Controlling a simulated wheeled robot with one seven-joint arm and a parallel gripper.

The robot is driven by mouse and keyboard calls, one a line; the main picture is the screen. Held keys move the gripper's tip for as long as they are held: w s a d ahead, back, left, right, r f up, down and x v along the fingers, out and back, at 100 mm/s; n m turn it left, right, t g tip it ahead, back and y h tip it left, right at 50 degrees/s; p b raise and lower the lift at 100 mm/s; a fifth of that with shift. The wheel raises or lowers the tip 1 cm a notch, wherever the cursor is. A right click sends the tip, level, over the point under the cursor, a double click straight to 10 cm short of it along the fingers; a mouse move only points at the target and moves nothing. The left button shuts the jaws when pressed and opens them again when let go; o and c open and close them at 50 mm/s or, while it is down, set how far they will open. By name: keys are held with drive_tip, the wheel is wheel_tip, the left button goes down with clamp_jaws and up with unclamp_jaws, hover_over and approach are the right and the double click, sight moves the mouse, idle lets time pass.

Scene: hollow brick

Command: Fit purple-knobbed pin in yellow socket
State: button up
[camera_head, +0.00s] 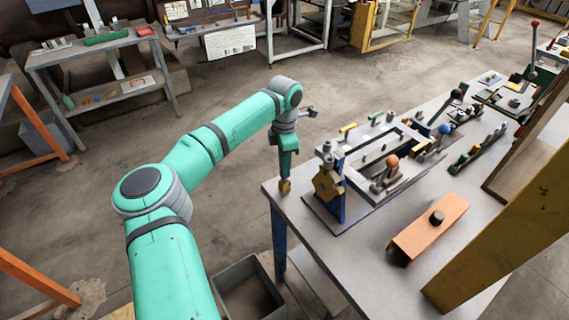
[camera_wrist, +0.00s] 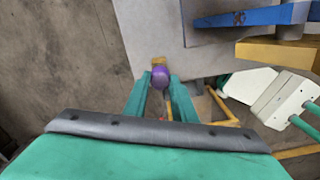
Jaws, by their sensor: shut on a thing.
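My gripper (camera_wrist: 160,88) is shut on the purple-knobbed pin (camera_wrist: 160,77). In the wrist view the purple knob sits between the two teal fingertips, with a tan-yellow part just beyond it. In the head view my gripper (camera_head: 286,178) points down at the near left corner of the workbench, and the tan-yellow part (camera_head: 285,187) shows below it; the purple knob is not clear there. A yellow faceted plate (camera_head: 327,184) stands to the right on the fixture's blue post. I cannot tell whether it is the yellow socket.
The grey workbench (camera_head: 350,262) carries a metal frame fixture with an orange knob (camera_head: 391,160) and a blue knob (camera_head: 444,129). An orange block (camera_head: 428,228) with a dark stub lies nearer. A yellow beam (camera_head: 510,225) crosses the right side. A grey bin (camera_head: 248,290) stands below.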

drive_tip(key=shift+f, duration=1.3)
idle(0.4)
drive_tip(key=o, duration=1.2)
drive_tip(key=shift+c, duration=0.2)
drive_tip(key=shift+r, duration=0.1)
wheel_tip(320, 180, up, 11)
drive_tip(key=shift+f, duration=0.15)
drive_tip(key=shift+s+f, duration=0.1)
